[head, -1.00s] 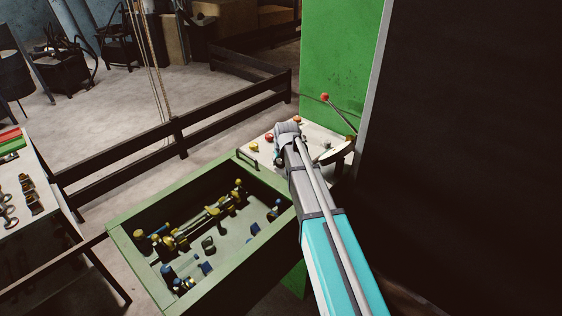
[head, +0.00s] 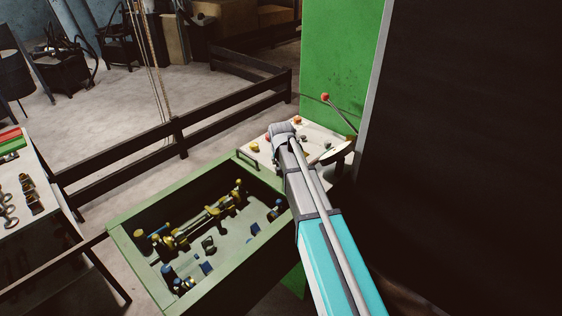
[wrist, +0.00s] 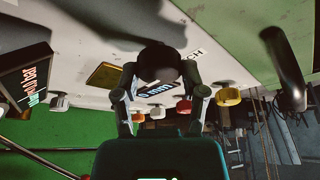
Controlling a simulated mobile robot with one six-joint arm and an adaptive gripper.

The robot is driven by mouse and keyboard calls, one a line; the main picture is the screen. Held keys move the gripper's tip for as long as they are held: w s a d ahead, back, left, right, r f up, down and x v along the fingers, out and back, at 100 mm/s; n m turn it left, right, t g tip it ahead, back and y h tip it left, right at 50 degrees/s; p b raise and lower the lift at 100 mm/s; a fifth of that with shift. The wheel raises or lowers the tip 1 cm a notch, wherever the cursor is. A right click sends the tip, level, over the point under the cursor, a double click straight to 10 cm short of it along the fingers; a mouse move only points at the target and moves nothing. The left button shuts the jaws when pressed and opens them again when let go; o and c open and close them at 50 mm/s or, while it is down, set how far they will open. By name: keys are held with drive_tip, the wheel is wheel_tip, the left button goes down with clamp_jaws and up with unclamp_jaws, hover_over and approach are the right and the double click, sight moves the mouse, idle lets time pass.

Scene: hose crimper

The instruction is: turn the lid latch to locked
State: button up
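In the wrist view the white control panel (wrist: 85,45) fills the upper part. A round black knob (wrist: 160,62) stands out from it, beside panel lettering that ends in "CH"; the rest of that label is hidden, so I cannot confirm that this is the lid latch. My gripper (wrist: 160,75) has one finger on each side of the knob, with its tips close to the knob's edges. I cannot tell whether they touch it. In the head view my gripper (head: 281,132) is over the panel (head: 315,132), and my wrist hides the knob.
A red-tipped lever (head: 325,97) rises behind the panel. A green-rimmed bin (head: 130,255) of fittings stands in front, and a green cabinet (head: 340,55) behind.

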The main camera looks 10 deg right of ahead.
drive_tip(key=o, duration=0.3)
drive_tip(key=shift+n, duration=0.4)
